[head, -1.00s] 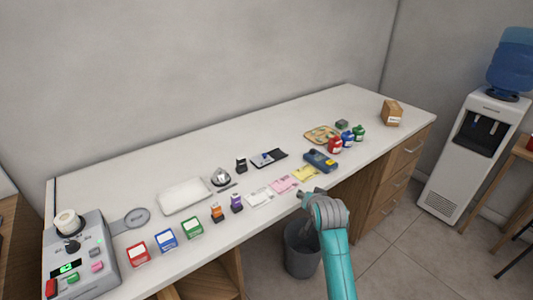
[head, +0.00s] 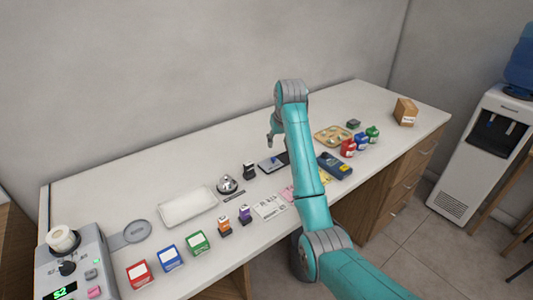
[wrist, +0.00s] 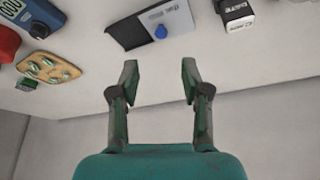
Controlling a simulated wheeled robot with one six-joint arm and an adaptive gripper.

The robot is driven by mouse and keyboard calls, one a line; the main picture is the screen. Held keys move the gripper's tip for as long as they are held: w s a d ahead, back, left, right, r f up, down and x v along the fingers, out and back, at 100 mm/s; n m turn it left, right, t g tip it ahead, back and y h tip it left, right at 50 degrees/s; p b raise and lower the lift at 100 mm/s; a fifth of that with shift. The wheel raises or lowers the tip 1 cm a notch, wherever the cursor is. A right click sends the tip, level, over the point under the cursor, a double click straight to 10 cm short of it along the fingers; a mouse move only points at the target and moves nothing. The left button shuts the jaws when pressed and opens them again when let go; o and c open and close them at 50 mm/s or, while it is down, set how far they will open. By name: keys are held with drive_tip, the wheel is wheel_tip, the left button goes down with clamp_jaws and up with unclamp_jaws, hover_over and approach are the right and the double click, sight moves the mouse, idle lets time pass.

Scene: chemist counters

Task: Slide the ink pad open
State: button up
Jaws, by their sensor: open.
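The ink pad (head: 273,163) lies flat on the white counter, partly hidden behind my arm in the head view.
A black date stamp (wrist: 235,12) stands close beside the pad. A service bell (head: 228,185) is left of it. Counter toward the wall is clear.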

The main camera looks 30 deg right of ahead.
sight(274, 158)
drive_tip(key=x, duration=1)
drive_tip(key=shift+w+f, duration=0.15)
drive_tip(key=shift+f, duration=0.15)
clamp_jaws()
